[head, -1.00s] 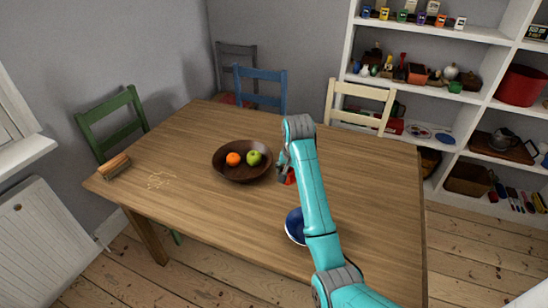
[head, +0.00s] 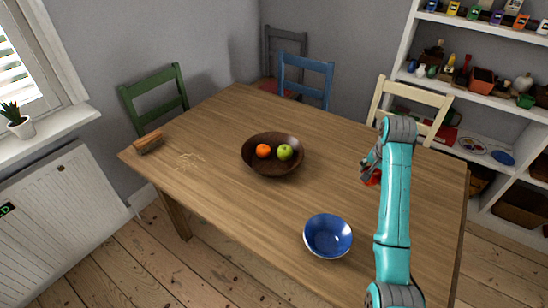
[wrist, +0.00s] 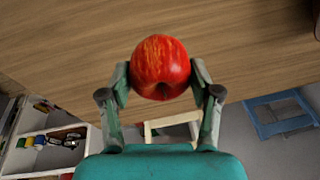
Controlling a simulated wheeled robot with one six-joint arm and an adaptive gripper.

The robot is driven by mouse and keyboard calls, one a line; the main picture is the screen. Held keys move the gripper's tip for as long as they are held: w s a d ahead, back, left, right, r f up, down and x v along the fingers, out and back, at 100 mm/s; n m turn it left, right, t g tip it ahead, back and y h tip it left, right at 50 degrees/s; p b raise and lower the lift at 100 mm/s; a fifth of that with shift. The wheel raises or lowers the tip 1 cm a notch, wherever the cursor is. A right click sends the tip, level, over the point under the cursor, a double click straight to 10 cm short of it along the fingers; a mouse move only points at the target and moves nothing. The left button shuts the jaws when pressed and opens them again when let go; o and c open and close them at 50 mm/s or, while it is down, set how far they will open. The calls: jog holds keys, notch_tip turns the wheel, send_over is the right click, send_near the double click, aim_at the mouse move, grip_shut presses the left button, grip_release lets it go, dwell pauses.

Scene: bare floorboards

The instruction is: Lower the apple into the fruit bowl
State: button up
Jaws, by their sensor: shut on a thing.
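A red apple with yellow streaks (wrist: 161,67) is held between the two fingers of my gripper (wrist: 160,80) in the wrist view. In the head view my gripper (head: 370,172) is over the right part of the table, and only a little red of the apple (head: 374,180) shows there. The brown fruit bowl (head: 273,171) stands on the table to the left of my gripper, well apart from it. An orange (head: 263,151) and a green apple (head: 285,152) lie in the bowl.
A blue bowl (head: 328,236) stands near the table's front edge. A brush (head: 148,142) and some crumbs (head: 188,161) are at the table's left end. Chairs stand behind the wooden table (head: 225,190). The tabletop between fruit bowl and gripper is clear.

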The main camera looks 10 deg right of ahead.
jog(key=shift+a, duration=0.15)
jog(key=w+a+r, duration=0.4)
jog(key=w+a, duration=0.9)
jog(key=a, duration=0.3)
send_over(260, 165)
jog(key=shift+f, duration=1.75)
jog(key=shift+f, duration=0.15)
jog(key=shift+f, duration=2.15)
jog(key=shift+f, duration=1.05)
